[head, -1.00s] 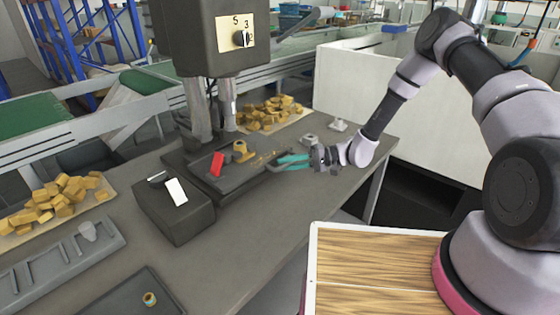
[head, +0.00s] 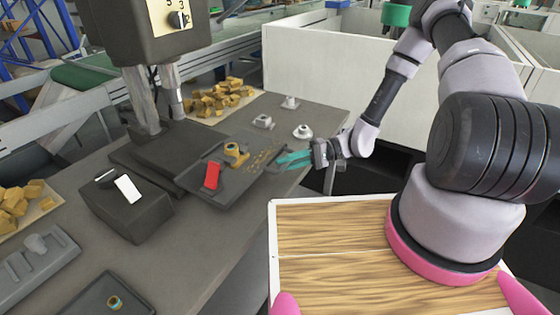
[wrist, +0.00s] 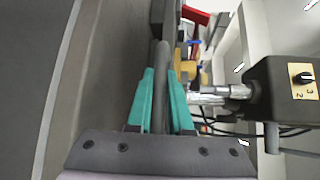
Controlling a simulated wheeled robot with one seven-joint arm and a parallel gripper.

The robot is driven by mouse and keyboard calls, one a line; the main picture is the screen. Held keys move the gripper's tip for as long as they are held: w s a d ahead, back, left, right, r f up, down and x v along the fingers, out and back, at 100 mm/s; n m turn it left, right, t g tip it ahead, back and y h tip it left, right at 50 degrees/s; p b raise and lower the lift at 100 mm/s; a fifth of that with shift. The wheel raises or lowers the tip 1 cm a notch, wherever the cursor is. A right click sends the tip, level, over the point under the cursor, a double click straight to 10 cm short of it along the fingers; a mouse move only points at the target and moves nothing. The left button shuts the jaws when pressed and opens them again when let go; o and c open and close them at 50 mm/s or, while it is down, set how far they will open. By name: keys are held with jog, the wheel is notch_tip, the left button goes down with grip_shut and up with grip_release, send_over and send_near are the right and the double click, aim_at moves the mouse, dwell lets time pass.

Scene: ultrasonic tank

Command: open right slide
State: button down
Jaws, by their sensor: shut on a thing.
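The right slide is a dark tray (head: 228,196) that juts out to the right from a dark base below the machine's grey posts. It carries a red block (head: 212,175), a gold fitting (head: 236,153) and scattered gold chips. My gripper (head: 285,161), with teal fingers, is at the slide's right end. In the wrist view, the teal fingers (wrist: 160,85) are shut on either side of a grey bar, the slide's handle (wrist: 161,62). The red and gold parts show beyond it. The fingertips' exact contact is partly hidden.
The workbench (head: 210,258) holds a dark box (head: 135,215) with a white panel at left, gold blocks (head: 218,98) behind, and pale fittings (head: 303,131) near the right edge. A white partition (head: 320,75) stands behind. The machine head (head: 130,25) overhangs the slide's base.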

jog(key=c, duration=0.8)
grip_release()
jog(key=shift+c, duration=0.2)
jog(key=v, duration=1)
jog(key=shift+w+d, duration=0.15)
jog(key=shift+d, duration=0.2)
